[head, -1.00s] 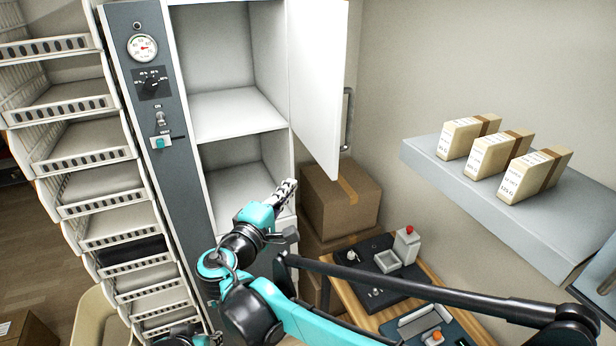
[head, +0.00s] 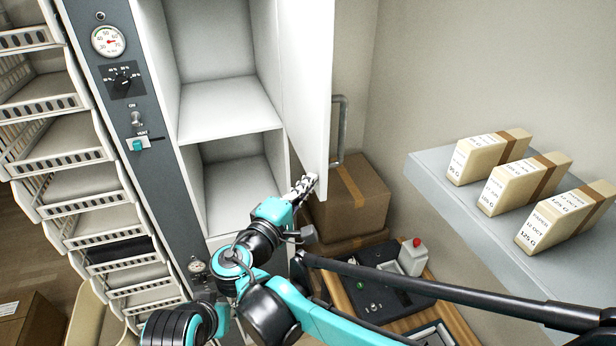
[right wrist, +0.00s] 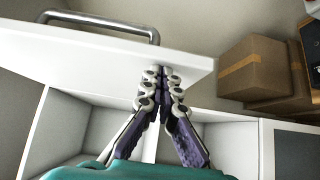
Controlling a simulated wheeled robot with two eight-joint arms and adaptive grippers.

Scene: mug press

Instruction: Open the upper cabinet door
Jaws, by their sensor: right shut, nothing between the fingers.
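The white upper cabinet door (head: 306,85) stands swung open on the right side of the cabinet, with its inner face showing. Its grey bar handle (head: 340,130) is on the far face; the handle also shows in the right wrist view (right wrist: 100,18). The upper compartment (head: 225,105) is exposed and empty. My right gripper (head: 308,181) is shut and empty at the door's lower free corner. In the right wrist view its fingertips (right wrist: 160,72) are at the door's edge; I cannot tell whether they touch. My left gripper cannot be made out.
A lower open compartment (head: 240,190) is below. Cardboard boxes (head: 350,200) stand behind the door's corner. A grey wall shelf (head: 450,210) with paper packs is at right, wire racks (head: 75,150) at left. A wooden table with devices (head: 400,290) is lower right.

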